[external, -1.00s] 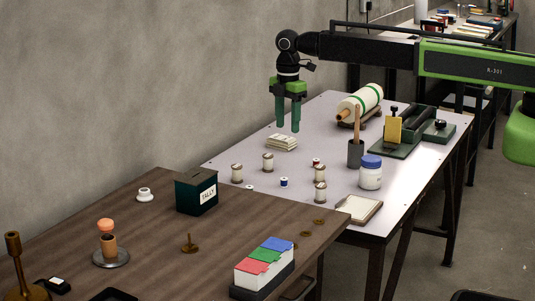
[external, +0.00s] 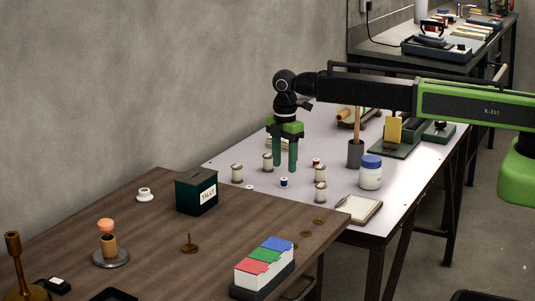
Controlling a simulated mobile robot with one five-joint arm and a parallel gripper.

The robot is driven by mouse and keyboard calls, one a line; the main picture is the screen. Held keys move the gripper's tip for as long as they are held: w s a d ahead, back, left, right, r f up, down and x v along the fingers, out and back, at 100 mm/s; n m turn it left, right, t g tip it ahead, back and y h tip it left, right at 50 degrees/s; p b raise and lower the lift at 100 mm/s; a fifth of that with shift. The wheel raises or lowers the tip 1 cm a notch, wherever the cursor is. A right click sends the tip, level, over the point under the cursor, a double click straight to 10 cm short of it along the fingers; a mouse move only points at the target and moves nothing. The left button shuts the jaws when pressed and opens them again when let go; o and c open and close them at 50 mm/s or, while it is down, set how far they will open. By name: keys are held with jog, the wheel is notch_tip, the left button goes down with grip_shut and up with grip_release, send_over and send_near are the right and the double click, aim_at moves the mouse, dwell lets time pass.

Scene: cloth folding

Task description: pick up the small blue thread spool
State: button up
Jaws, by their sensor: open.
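The small blue thread spool (external: 284,183) stands on the pale table (external: 222,161), with white ends and a blue middle. My gripper (external: 285,168) points down with its two green fingers apart and empty. In the picture the fingertips are just above the spool. I cannot tell the exact height or depth of the gap. Larger pale spools stand around it: one to the left (external: 237,173), one behind left (external: 268,162), and two to the right (external: 320,173) (external: 320,192). A small red spool (external: 316,162) is partly hidden behind the upper right one.
A white jar with a blue lid (external: 370,174), a dark cup with a stick (external: 355,155) and a notepad (external: 359,208) stand to the right. A brown table in front holds a green tally box (external: 196,192) and a card tray (external: 263,266). A folded stack is partly hidden behind my gripper.

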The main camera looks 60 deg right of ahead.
aim_at(285, 186)
jog(key=f+b, duration=0.5)
jog(key=shift+d+f, duration=0.2)
jog(key=shift+f, duration=0.05)
jog(key=shift+r, duration=0.2)
jog(key=shift+c, duration=0.4)
grip_shut()
